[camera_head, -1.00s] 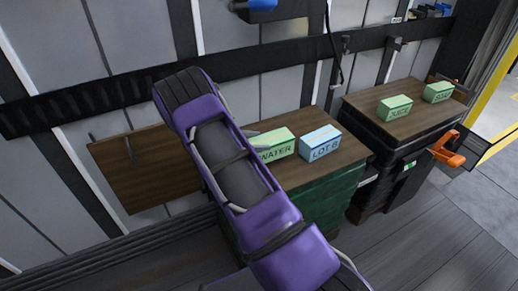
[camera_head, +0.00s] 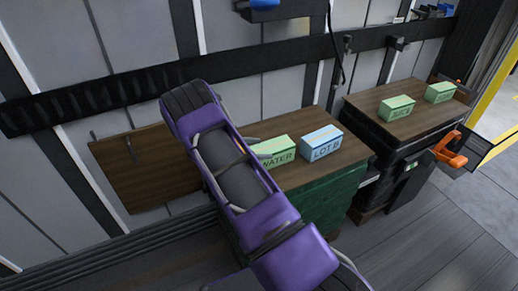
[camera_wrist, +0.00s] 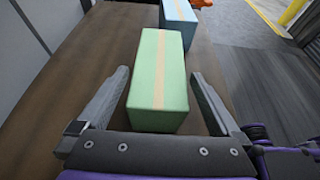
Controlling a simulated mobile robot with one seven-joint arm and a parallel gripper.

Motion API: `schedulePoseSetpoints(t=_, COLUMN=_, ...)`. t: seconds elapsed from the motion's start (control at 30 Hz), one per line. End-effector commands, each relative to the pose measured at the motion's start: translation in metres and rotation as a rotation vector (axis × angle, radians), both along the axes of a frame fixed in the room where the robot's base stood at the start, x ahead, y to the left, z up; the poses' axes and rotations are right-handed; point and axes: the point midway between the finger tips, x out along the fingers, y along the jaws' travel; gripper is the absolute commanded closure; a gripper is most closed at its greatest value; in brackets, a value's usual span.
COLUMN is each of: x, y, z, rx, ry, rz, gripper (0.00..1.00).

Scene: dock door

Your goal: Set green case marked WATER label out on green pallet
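The green case marked WATER (camera_head: 276,151) lies on a wooden top (camera_head: 310,172) whose stack has dark green sides (camera_head: 330,203). I cannot tell whether this stack is the green pallet; no other green one shows. In the wrist view the green case (camera_wrist: 158,92), with a tan tape strip, lies lengthwise between the fingers of my gripper (camera_wrist: 161,76). The fingers are spread, one along each side, with narrow gaps near the tips. In the head view my purple arm hides most of the gripper.
A light blue LOT B case (camera_head: 321,143) stands close right of WATER, just beyond it in the wrist view (camera_wrist: 178,22). A second stack (camera_head: 398,130) holds green JUICE (camera_head: 397,107) and another green case (camera_head: 440,92). An orange tool (camera_head: 450,150) is at its side.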

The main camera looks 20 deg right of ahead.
Motion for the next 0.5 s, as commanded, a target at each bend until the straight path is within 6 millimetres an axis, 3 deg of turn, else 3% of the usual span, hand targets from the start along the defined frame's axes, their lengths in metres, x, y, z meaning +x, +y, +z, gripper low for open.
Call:
schedulePoseSetpoints(t=0.17, x=0.001, y=0.009, z=0.006, rx=0.001, ry=-0.001, rz=0.003, gripper=0.00)
schedulePoseSetpoints(t=0.5, x=-0.001, y=0.075, z=0.033, rx=0.001, ry=-0.002, rz=0.005, gripper=0.00)
